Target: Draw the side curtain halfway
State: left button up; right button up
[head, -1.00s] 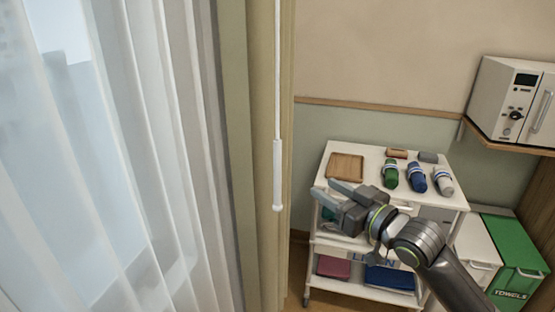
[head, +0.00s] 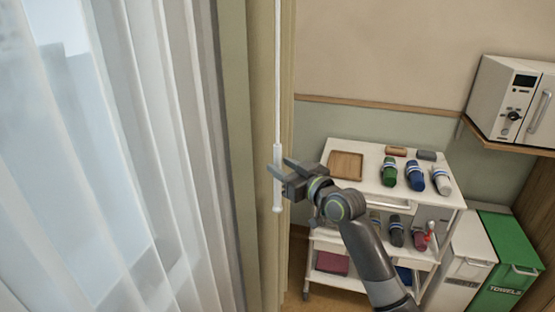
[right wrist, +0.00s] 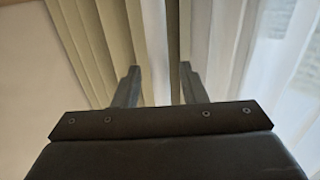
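The side curtain (head: 262,90) hangs as a beige-green gathered panel beside the window. A white draw wand (head: 278,165) with a thicker handle hangs in front of it. My right gripper (head: 278,168) is at the wand's handle in the head view, its fingers spread on either side of it or just short of it; I cannot tell the depth. My left gripper is not in view.
A sheer white curtain (head: 150,150) covers the window at left. A white cart (head: 345,210) with a wooden tray (head: 346,165) and rolled items stands at right. A green towel bin (head: 510,255) and a white appliance (head: 510,100) are farther right.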

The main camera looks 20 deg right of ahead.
jog(key=shift+x, duration=1.25)
grip_shut()
